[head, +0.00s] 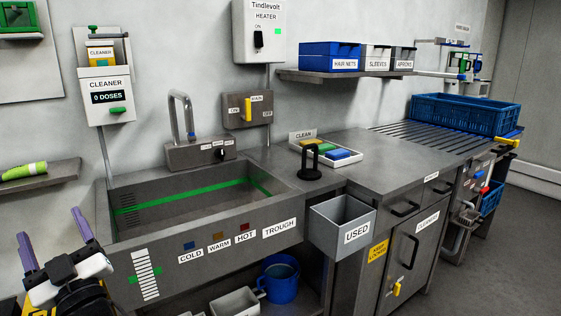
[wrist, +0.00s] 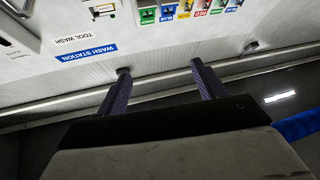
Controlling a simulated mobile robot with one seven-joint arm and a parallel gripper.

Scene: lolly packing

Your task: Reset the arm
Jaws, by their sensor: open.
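My gripper (head: 57,238) is at the lower left of the head view, in front of the left end of the trough. Its two purple fingers stand apart with nothing between them. In the wrist view my gripper (wrist: 160,72) is also open and empty. Beyond its fingers is a pale wall with a blue "WASH STATION" sign (wrist: 86,52), a "TOOL WASH" sign and a row of small coloured labels. The fingers touch nothing that I can make out.
The steel trough (head: 280,215) is right of my gripper, with a grey "USED" bin (head: 342,222) on its front right. A shelf (head: 40,178) holding a green roll is behind my gripper. A blue crate (head: 465,113) stands at the far right. Open floor lies at the lower right.

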